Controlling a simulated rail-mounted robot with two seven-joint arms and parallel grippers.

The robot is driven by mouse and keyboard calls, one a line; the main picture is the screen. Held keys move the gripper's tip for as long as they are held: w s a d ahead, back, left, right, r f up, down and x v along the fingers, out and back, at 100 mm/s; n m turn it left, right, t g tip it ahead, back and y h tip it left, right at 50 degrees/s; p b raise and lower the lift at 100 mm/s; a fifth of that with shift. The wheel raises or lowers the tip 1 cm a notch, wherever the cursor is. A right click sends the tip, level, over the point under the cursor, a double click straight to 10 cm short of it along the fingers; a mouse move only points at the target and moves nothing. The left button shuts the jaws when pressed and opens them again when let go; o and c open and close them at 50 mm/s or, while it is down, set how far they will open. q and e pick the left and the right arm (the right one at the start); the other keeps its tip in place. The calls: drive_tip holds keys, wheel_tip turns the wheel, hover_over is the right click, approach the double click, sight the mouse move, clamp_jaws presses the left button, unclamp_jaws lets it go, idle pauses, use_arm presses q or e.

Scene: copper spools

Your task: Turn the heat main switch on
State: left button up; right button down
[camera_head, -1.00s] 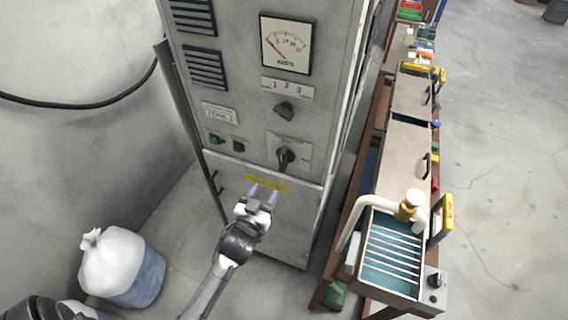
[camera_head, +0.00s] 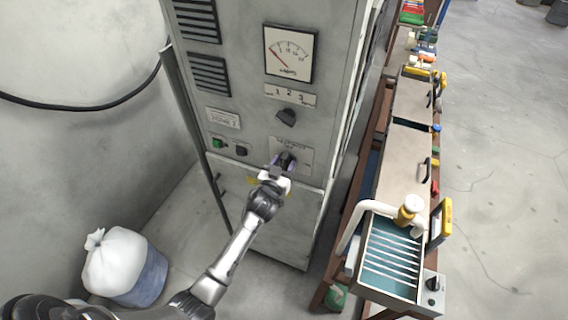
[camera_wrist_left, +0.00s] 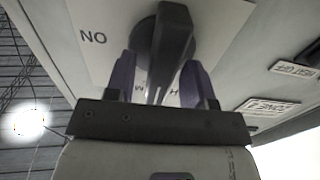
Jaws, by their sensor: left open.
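The heat main switch is a black rotary knob (camera_head: 285,160) on a pale plate, low on the front of the grey cabinet (camera_head: 235,80). In the left wrist view the knob (camera_wrist_left: 165,45) fills the top middle, with the letters "NO" on the plate to its left. My left gripper (camera_head: 279,165) is at the switch, seen from behind, and partly hides it. In the left wrist view its two purple fingers (camera_wrist_left: 160,80) are open, one on each side of the knob's handle, with gaps visible. My right gripper is not in view.
Above the switch are a smaller selector knob (camera_head: 286,117) and an ammeter (camera_head: 290,53). A green button (camera_head: 219,143) and a black button (camera_head: 241,150) sit to the left. A bench with a tank (camera_head: 390,258) stands right; a white sack (camera_head: 118,262) lies left.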

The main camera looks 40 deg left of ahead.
use_arm(q)
drive_tip(key=shift+w, duration=0.1)
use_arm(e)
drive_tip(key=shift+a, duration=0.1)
use_arm(q)
clamp_jaws()
idle(0.4)
